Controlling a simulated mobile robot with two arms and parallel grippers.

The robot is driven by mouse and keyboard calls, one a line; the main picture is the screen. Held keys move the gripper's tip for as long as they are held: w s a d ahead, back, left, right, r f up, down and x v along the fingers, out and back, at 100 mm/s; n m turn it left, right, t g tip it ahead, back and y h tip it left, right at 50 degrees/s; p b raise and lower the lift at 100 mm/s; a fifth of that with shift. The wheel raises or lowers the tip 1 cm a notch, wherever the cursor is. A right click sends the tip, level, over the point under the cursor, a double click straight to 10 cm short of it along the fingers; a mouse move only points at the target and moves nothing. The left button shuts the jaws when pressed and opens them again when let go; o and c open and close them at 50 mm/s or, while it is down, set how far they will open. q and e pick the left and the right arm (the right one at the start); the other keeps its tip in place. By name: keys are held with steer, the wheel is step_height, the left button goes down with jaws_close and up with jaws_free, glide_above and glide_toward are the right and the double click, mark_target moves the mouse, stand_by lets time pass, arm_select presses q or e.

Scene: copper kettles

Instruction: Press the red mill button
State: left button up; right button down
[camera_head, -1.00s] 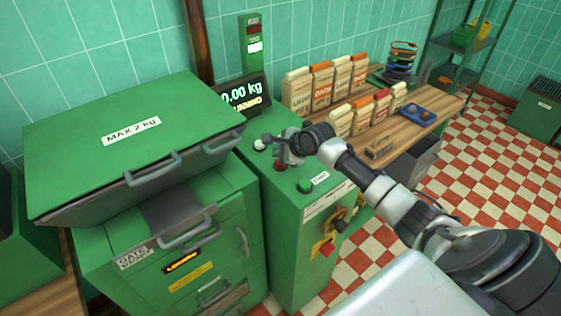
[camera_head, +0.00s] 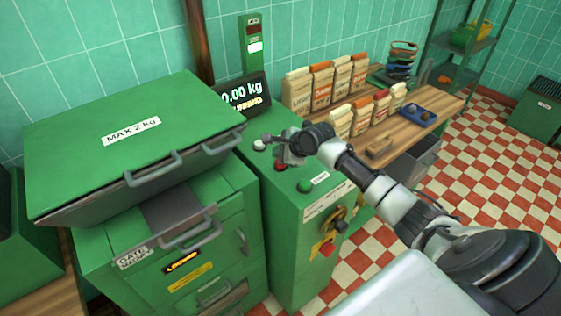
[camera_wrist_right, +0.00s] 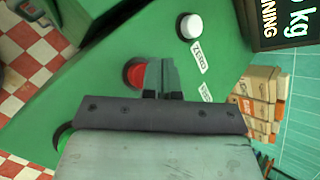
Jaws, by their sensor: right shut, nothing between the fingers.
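The red mill button (camera_head: 280,167) is on the sloping top of the green control cabinet, between a white button (camera_head: 259,145) and a green button (camera_head: 304,186). My right gripper (camera_head: 279,157) is over the panel just by the red button and partly covers it. In the right wrist view the red button (camera_wrist_right: 134,75) shows beside the shut fingers (camera_wrist_right: 160,77), partly hidden by them. The fingers are empty. I cannot tell whether the tips touch the button or panel. My left gripper is not in view.
A display (camera_head: 243,95) reading 0.00 kg stands behind the panel. A green lidded hopper (camera_head: 120,150) marked MAX 2 kg is at the left. Several flour bags (camera_head: 340,85) stand on the wooden table to the right.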

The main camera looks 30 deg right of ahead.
steer(key=shift+f, duration=0.1)
stand_by(0.3)
steer(key=shift+f+p, duration=0.25)
steer(key=shift+p, duration=0.15)
steer(key=shift+f, duration=0.6)
stand_by(0.7)
steer(key=shift+r+p, duration=0.9)
steer(key=shift+p, duration=0.4)
step_height(320, 180, up, 5)
steer(key=p, duration=0.6)
steer(key=shift+r, duration=0.1)
